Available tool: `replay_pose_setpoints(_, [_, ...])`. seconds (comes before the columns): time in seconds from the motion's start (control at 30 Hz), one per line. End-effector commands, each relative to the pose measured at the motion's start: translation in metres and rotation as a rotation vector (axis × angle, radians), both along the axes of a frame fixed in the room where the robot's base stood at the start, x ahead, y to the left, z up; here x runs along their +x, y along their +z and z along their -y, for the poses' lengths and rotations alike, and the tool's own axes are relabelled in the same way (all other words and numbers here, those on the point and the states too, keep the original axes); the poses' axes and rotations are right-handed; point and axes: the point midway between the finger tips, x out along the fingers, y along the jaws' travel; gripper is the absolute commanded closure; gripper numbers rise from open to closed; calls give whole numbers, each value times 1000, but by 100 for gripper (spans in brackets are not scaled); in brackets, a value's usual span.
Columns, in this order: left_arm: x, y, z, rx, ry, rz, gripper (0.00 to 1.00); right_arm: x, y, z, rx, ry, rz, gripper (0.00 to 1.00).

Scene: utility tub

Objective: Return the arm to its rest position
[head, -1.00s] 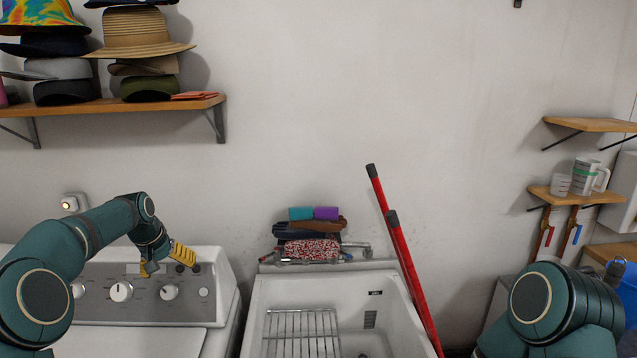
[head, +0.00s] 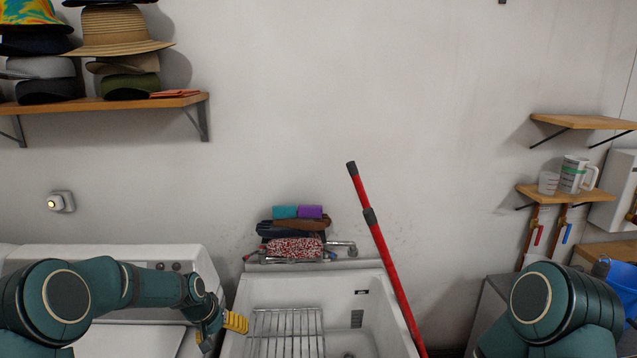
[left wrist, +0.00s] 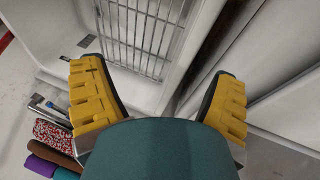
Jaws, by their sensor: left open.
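My left arm (head: 150,290) reaches in from the left, low in front of the washing machine (head: 185,258). Its gripper (head: 222,330) has yellow fingers and is over the left rim of the utility tub (head: 395,325). In the left wrist view the two yellow fingers (left wrist: 165,95) are spread wide with nothing between them. The tub's wire rack (left wrist: 147,35) lies beyond the fingers. My right arm (head: 545,305) shows at the lower right, but its gripper is out of view.
Folded cloths and rolls (head: 295,235) are stacked behind the tub by the faucet (head: 343,247). A hat shelf (head: 110,104) is at upper left and small shelves (head: 570,195) at right. The wall between is clear.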

Motion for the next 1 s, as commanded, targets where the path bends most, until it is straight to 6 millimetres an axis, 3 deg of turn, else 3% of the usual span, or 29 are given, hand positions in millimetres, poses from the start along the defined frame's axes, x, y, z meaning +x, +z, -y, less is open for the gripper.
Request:
replay_pose_setpoints(0.03, [-21,-26,20,-17,-15,-17,13,-1,-3,0,0,0,-1,100])
replay_pose_setpoints(0.1, [-49,-55,44,-40,-23,-27,13,-1,-4,0,0,2,-2,100])
replay_pose_setpoints(0.3, [-143,-116,99,-85,-27,-59,13,-2,-9,-1,1,4,-6,100])
replay_pose_setpoints(0.5, [-240,-144,129,-96,-17,-93,13,-4,-13,-1,2,6,-8,100])
replay_pose_setpoints(0.6, [-273,-147,134,-94,-11,-105,13,-4,-14,-1,2,7,-10,100])
replay_pose_setpoints(0.73, [-295,-148,137,-90,-8,-110,13,-4,-15,-1,2,8,-10,100])
replay_pose_setpoints(1.0, [-299,-147,137,-89,-6,-110,13,-4,-15,-1,2,8,-10,100])
